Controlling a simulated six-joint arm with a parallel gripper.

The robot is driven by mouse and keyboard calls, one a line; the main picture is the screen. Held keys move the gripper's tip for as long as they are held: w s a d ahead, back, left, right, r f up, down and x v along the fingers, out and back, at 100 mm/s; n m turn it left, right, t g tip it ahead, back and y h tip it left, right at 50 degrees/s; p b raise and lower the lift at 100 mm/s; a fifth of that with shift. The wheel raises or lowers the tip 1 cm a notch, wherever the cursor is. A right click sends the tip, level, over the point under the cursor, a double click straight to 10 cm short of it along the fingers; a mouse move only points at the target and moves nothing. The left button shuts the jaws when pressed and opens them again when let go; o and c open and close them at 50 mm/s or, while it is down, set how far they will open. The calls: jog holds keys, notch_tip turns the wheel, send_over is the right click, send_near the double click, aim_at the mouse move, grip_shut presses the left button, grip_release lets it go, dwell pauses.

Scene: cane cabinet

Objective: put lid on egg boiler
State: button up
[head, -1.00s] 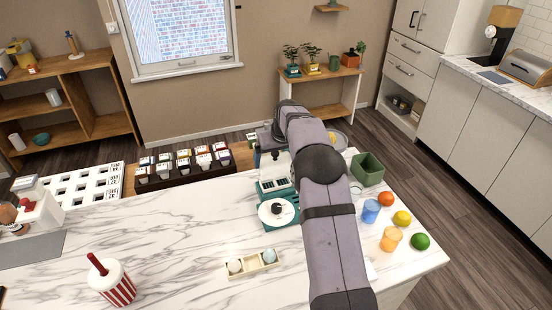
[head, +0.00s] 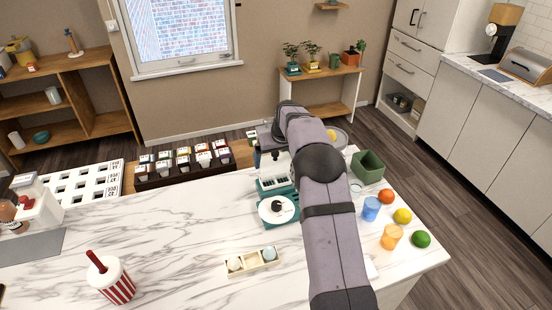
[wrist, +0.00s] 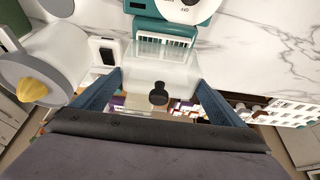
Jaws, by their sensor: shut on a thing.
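The egg boiler (head: 264,212) is teal, with a white dial plate and dark knob at its front and a pale slotted rack behind. It also shows at the top of the wrist view (wrist: 143,25). My gripper (wrist: 159,80) is shut on a clear lid (wrist: 178,75) with a black knob, its blue fingers at the lid's two sides. In the wrist view the lid overlaps the rack's edge. I cannot tell whether they touch. My arm hides part of this area in the head view.
A cream tray (head: 252,262) with two eggs lies in front of the boiler. A green bin (head: 367,167), cups and fruit stand to the right. A striped cup (head: 115,286) stands front left.

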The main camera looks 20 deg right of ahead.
jog(key=shift+f+b, duration=1.15)
jog(key=shift+f, duration=1.25)
dwell(2.9)
dwell(0.4)
jog(key=o, duration=0.8)
jog(key=shift+c, duration=0.2)
jog(key=shift+r, duration=0.1)
jog(key=shift+r+p, duration=2.5)
jog(key=shift+r, duration=0.95)
